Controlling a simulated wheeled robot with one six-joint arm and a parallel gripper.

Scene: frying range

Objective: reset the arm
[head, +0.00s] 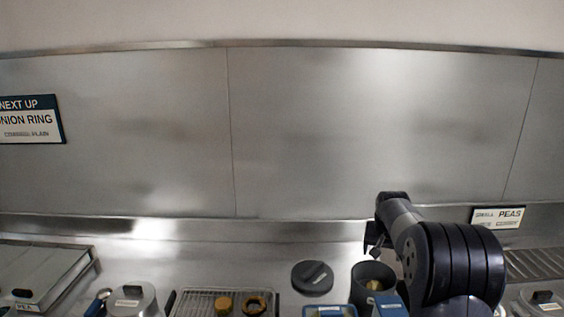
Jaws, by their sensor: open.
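My arm rises at the lower right of the head view. My gripper (374,246) points down just above and behind a dark round pot (373,276), apart from it as far as I can tell. Its jaws are open and nothing shows between them. My arm hides part of the counter behind it.
A dark round lid (312,278) lies left of the pot. A wire rack (190,302) holds a brown piece and a ring. Blue-rimmed containers (330,310), a lidded steel pot (133,299) and a steel lidded fryer (45,275) line the front.

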